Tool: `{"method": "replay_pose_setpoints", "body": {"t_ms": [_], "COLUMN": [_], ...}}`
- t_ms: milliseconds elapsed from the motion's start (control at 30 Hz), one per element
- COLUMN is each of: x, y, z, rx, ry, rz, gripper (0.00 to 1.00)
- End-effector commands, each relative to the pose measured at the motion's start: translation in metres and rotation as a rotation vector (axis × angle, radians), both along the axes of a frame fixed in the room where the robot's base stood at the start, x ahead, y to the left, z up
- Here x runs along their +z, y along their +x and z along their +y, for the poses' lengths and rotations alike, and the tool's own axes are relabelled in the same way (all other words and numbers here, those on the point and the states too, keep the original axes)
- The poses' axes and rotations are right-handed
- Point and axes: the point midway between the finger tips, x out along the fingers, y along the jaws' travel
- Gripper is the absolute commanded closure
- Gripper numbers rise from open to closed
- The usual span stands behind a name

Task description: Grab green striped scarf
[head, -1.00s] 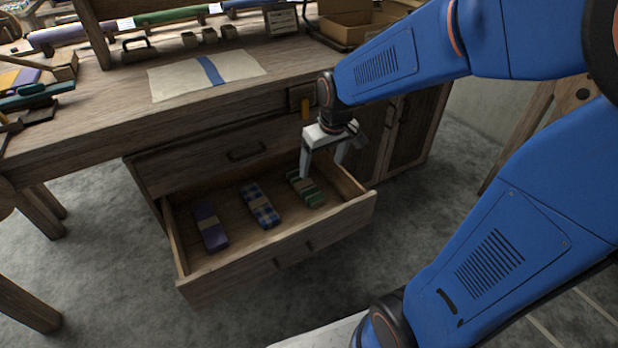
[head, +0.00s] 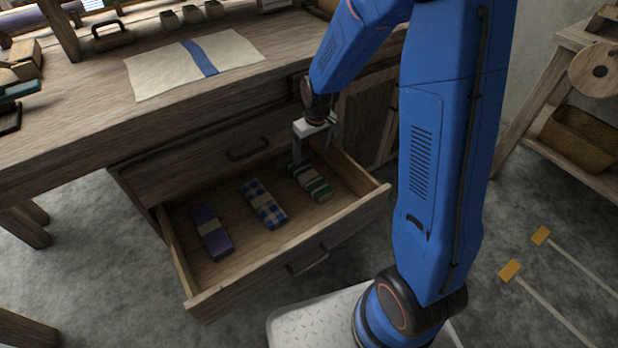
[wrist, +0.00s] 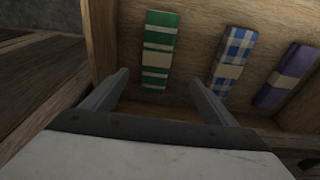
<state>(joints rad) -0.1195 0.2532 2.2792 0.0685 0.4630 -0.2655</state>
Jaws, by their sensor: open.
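The green striped scarf (head: 311,182) is folded, with white stripes and a tan band, and lies at the right of the open drawer (head: 345,220). It also shows in the wrist view (wrist: 159,52), lying ahead of my fingers. My gripper (head: 311,155) is open and empty, above the back end of the scarf in the head view. In the wrist view my two fingers (wrist: 160,82) are spread, with the near end of the scarf in line with the gap between them. The fingers do not hold the scarf.
A blue checked scarf (head: 263,205) lies in the middle of the drawer and a purple scarf (head: 211,232) at its left. The worktop (head: 90,135) overhangs behind the drawer. Clear drawer floor lies between the scarves.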

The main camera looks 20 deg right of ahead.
Motion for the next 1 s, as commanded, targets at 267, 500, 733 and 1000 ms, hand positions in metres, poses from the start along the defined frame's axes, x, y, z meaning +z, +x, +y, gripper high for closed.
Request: {"method": "replay_pose_setpoints", "body": {"t_ms": [267, 500, 733, 1000], "x": [-0.044, -0.078, -0.094, -0.114], "y": [0.006, 0.011, 0.014, 0.018], "z": [0.002, 0.003, 0.004, 0.0], "rx": [-0.001, 0.0, -0.001, -0.001], "ry": [0.0, -0.001, 0.0, 0.0], "rz": [0.003, 0.002, 0.0, 0.002], "gripper": [0.2, 0.2, 0.2, 0.2]}}
